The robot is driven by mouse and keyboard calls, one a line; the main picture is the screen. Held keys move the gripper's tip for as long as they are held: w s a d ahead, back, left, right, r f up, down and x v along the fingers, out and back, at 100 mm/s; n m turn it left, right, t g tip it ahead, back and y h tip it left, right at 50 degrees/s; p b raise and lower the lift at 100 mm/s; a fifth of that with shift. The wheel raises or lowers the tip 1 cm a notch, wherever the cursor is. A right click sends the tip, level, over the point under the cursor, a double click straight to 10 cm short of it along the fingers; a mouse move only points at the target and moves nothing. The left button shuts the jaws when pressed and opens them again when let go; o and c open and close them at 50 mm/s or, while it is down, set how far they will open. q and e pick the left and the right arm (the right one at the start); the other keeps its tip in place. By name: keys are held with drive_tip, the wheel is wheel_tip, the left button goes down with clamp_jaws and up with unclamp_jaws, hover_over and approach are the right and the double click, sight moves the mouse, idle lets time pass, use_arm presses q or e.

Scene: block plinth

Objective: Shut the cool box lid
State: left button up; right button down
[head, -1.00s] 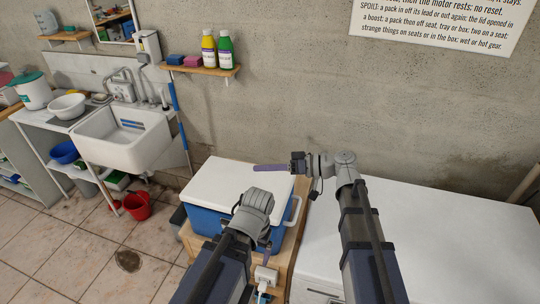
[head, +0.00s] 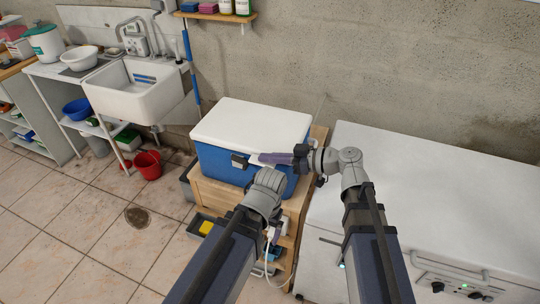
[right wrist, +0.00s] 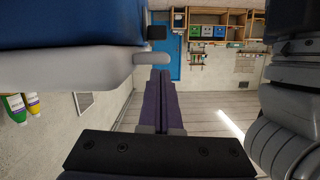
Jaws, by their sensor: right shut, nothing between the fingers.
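The cool box has a blue body (head: 222,166) and a white lid (head: 250,123). The lid lies flat on the body, with no gap that I can see. A dark latch (head: 240,160) sits on the front; it also shows in the right wrist view (right wrist: 156,32). My right gripper (head: 262,158) is shut and empty at the lid's front edge, right of the latch. In the right wrist view its purple fingers (right wrist: 158,75) lie together close to the lid edge (right wrist: 70,72); contact is unclear. My left gripper (head: 271,232) points down, mostly hidden by its wrist.
The box stands on a wooden stand (head: 212,190) beside a white chest (head: 430,190) on the right. A concrete wall (head: 400,80) is behind. A sink (head: 135,95) and a red bucket (head: 148,165) are at left. Tiled floor is free in front.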

drive_tip(key=shift+s+f+b, duration=0.1)
drive_tip(key=shift+f+b, duration=0.25)
drive_tip(key=shift+f, duration=0.25)
drive_tip(key=shift+s, duration=0.1)
wheel_tip(320, 180, up, 4)
drive_tip(key=p, duration=0.4)
drive_tip(key=shift+a+r, duration=0.1)
drive_tip(key=shift+r, duration=0.1)
drive_tip(key=p+v, duration=0.2)
drive_tip(key=v, duration=0.8)
drive_tip(key=shift+f, duration=0.2)
idle(0.5)
